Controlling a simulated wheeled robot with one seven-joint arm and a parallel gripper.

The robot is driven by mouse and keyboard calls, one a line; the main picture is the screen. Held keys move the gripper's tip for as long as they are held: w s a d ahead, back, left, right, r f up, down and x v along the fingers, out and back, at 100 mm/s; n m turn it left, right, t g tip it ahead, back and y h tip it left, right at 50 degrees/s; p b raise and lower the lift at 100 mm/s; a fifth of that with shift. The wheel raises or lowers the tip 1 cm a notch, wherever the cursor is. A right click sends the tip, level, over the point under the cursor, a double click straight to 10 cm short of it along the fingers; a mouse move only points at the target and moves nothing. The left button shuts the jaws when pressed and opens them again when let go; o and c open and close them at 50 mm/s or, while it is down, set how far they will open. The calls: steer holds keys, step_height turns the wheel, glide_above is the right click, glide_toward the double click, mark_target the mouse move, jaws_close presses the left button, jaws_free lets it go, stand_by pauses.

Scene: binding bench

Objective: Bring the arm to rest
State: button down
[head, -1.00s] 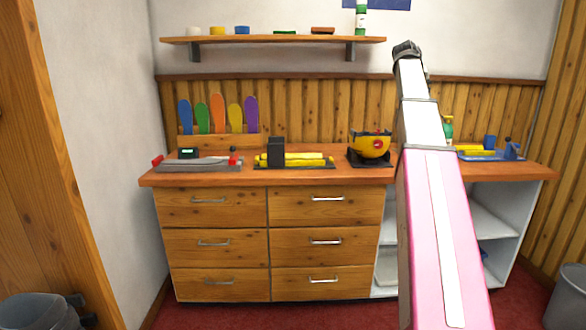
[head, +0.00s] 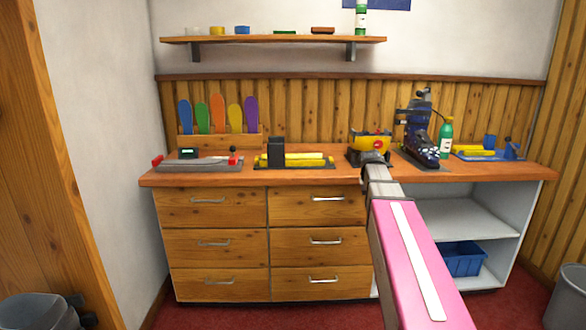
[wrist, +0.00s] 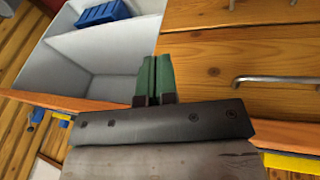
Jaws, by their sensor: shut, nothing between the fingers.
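My arm is in the head view, its pink link reaching up from the lower right to a grey end in front of the bench's front edge. The fingertips cannot be made out in that view. In the wrist view my gripper (wrist: 155,68) has its two green fingers side by side, shut with nothing between them. The fingers show against the drawer fronts (wrist: 212,68) and the white open shelves (wrist: 75,70).
The bench top (head: 215,177) carries a yellow-and-red device (head: 370,142), a dark boot-like item (head: 418,135) and a green bottle (head: 446,138). A blue bin (head: 463,259) sits on the lower shelf. A wall shelf (head: 270,40) hangs above.

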steer(key=s+a+f+y, duration=0.1)
steer(key=s+a+f, duration=0.3)
steer(key=s+f, duration=0.3)
steer(key=s+a+f+g+y, duration=0.1)
steer(key=s+a+f, duration=0.3)
steer(key=s+f, duration=0.3)
steer(key=s+a+f+n+g+y, duration=0.1)
steer(key=s+a+f, duration=0.4)
steer(key=s+f, duration=0.3)
step_height(320, 180, down, 3)
steer(key=shift+r, duration=0.15)
